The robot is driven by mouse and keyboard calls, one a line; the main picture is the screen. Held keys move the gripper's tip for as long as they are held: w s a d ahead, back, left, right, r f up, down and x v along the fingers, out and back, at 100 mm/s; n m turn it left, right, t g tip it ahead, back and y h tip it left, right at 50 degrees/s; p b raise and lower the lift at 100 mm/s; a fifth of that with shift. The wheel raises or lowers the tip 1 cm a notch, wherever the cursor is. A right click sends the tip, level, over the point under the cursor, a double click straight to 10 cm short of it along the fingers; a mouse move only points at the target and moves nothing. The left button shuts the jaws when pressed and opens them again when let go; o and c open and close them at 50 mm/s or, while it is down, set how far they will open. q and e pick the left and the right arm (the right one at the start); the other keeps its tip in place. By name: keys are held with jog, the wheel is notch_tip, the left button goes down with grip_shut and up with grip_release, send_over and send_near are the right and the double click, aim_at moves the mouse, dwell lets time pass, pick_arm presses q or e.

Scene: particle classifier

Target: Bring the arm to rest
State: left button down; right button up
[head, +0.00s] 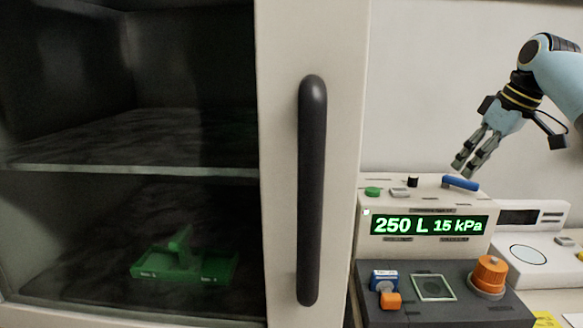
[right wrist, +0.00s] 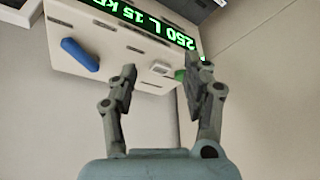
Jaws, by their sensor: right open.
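My right gripper (head: 467,165) hangs above the right part of the device with the green display (head: 430,225). Its fingers are apart with nothing between them. In the right wrist view the gripper (right wrist: 158,85) shows both fingers spread, with the device's top and its blue handle (right wrist: 80,54) beyond them. In the head view the blue handle (head: 461,183) lies on the device's top just below the fingertips; a gap shows between them. The display reads 250 L 15 kPa. My left gripper is not in view.
A cabinet with a glass door and dark vertical handle (head: 312,190) fills the left; a green holder (head: 185,264) stands inside. A dark unit with an orange knob (head: 489,275) sits in front of the device. A white instrument (head: 540,255) is at right. The wall above is clear.

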jog(key=s+a+f+m+h, duration=0.1)
jog(key=s+a+f, duration=0.2)
jog(key=s+f, duration=0.6)
jog(key=s+a+f+m+h, duration=0.1)
jog(key=s+a+f, duration=0.2)
jog(key=s+f, duration=0.65)
jog(key=s+a+m+h, duration=0.1)
jog(key=s+a+m, duration=0.1)
jog(key=s, duration=1)
jog(key=s+a+m, duration=0.1)
jog(key=s+a, duration=0.1)
jog(key=s, duration=0.9)
notch_tip(320, 180, down, 30)
jog(key=s+d+r+g+b, duration=0.1)
jog(key=s+d+b, duration=0.15)
jog(key=b, duration=0.35)
jog(key=s+f+g+b, duration=0.1)
jog(key=s+f+b, duration=0.1)
jog(key=s+f, duration=0.7)
jog(key=s+d+f+b, duration=0.1)
jog(key=s+f+b, duration=0.2)
jog(key=s+f, duration=0.6)
notch_tip(320, 180, down, 6)
jog(key=shift+s+d+f+m+g, duration=0.1)
jog(key=shift+s+d+m+g, duration=0.2)
jog(key=shift+m+g, duration=0.1)
